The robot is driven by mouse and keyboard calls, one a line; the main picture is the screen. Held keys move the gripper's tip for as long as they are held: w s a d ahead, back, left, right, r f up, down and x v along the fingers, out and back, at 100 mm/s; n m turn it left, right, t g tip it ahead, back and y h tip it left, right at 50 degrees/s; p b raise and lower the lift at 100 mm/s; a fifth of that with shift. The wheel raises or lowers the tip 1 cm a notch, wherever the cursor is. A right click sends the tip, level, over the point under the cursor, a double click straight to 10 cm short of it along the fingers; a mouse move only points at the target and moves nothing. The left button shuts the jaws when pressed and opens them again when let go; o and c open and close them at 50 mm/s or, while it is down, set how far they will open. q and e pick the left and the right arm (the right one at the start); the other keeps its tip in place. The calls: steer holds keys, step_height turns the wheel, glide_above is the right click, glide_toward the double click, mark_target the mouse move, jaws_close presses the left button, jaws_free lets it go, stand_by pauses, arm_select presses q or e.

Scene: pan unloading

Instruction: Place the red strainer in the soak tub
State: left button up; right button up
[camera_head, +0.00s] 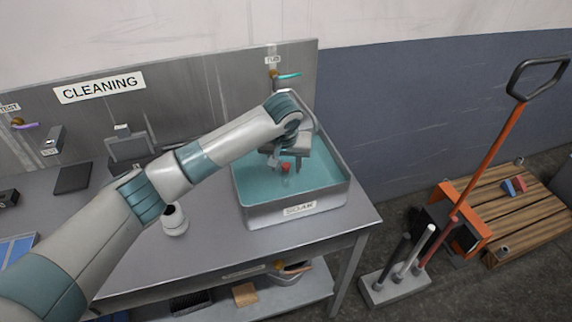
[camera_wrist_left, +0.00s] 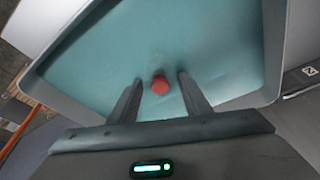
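The soak tub (camera_head: 334,196) is a metal basin with a "SOAK" label, filled with teal liquid, on the right end of the steel table. It also shows in the left wrist view (camera_wrist_left: 270,45). A small red piece (camera_head: 286,167), which looks like the red strainer, is inside the tub below my left gripper (camera_head: 290,166). In the left wrist view the red piece (camera_wrist_left: 160,85) lies between the two spread fingertips (camera_wrist_left: 160,80), with gaps on both sides. My left gripper is open, pointing down over the tub. My right gripper is not in view.
A white bottle-like item (camera_head: 174,222) stands on the steel table (camera_head: 215,250) left of the tub. A metal rack (camera_head: 130,148) is near the back panel.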

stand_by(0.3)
arm_select(q)
steer(key=shift+r, duration=0.1)
steer(key=shift+s+r, duration=0.2)
steer(key=shift+r, duration=0.4)
steer(key=b+v, duration=0.3)
steer(key=v, duration=0.7)
steer(key=shift+r, duration=0.35)
steer(key=shift+s+f, duration=0.1)
steer(key=shift+s, duration=0.05)
